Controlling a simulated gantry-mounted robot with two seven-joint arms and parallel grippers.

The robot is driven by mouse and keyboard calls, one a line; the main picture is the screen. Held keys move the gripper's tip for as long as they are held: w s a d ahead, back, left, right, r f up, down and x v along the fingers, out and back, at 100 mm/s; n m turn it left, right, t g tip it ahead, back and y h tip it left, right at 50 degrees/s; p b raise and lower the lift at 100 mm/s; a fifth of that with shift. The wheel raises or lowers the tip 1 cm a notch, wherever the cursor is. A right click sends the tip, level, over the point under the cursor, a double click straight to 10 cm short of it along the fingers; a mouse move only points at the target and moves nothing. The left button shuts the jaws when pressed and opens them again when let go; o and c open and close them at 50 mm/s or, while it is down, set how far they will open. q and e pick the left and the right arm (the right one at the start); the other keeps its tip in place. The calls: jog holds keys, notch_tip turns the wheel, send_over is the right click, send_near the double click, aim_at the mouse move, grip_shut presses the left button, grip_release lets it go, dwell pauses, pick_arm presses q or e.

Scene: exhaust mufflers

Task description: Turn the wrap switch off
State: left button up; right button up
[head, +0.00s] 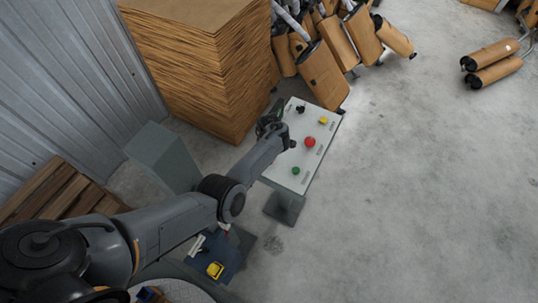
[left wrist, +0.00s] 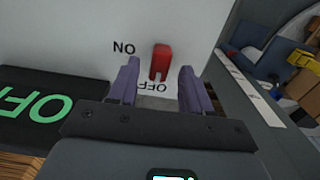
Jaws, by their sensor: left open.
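In the left wrist view a red switch (left wrist: 161,60) sits on a pale panel face (left wrist: 80,35). The inverted words ON and OFF are printed beside it, ON to its left and OFF just below. A small pale tip shows at its lower end, near OFF; I cannot tell its setting for certain. My left gripper (left wrist: 157,85) is open, its two purple fingers on either side of the switch's lower end, with no clear contact. In the head view my left gripper (head: 270,127) is at the left edge of the control panel (head: 290,180). My right gripper is not in view.
The control panel carries a red button (head: 309,142), a yellow button (head: 323,121), a green button (head: 295,170) and a black knob (head: 300,109). A tall cardboard stack (head: 190,60) stands behind, with wrapped mufflers (head: 323,75) beside it. The floor at right is mostly clear.

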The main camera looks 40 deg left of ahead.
pick_arm(q)
notch_tip(320, 180, up, 9)
jog(key=p, duration=0.2)
jog(key=shift+p, duration=0.3)
